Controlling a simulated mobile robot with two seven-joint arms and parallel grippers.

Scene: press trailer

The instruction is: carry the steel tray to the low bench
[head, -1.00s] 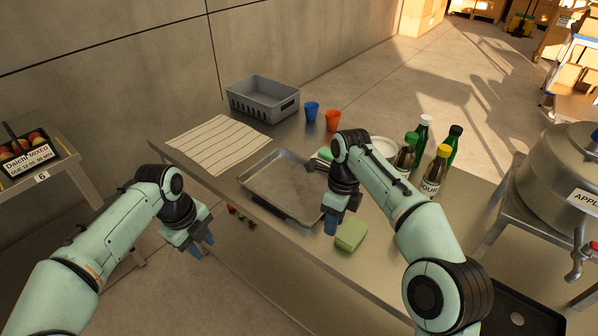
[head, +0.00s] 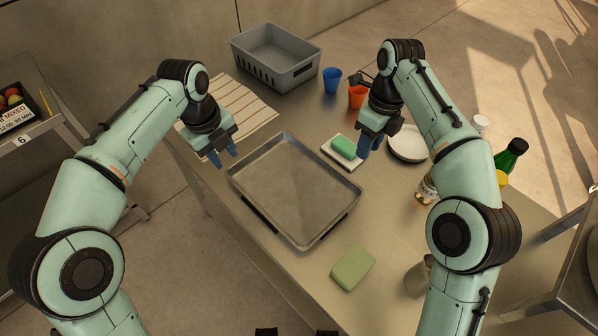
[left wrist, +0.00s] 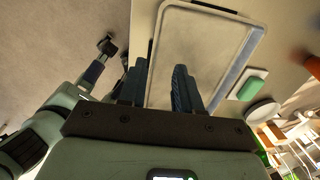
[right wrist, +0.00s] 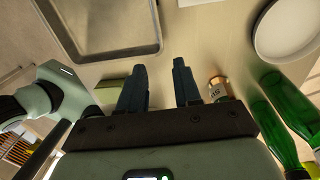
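The steel tray (head: 295,190) is a shallow, empty rectangular pan lying flat on the metal table. It also shows in the left wrist view (left wrist: 197,50) and at the top left of the right wrist view (right wrist: 105,25). My left gripper (head: 225,160) is open and empty, above the table by the tray's far left corner. My right gripper (head: 371,148) is open and empty, right of the tray, beside a white dish with a green soap bar (head: 344,147). Neither gripper touches the tray. I cannot tell which surface is the low bench.
A grey crate (head: 275,58), a blue cup (head: 332,80) and an orange cup (head: 357,96) stand at the back. A striped cloth (head: 245,105) lies behind the tray. A green sponge (head: 352,268) lies in front, a white plate (head: 408,145) and bottles (head: 511,154) to the right.

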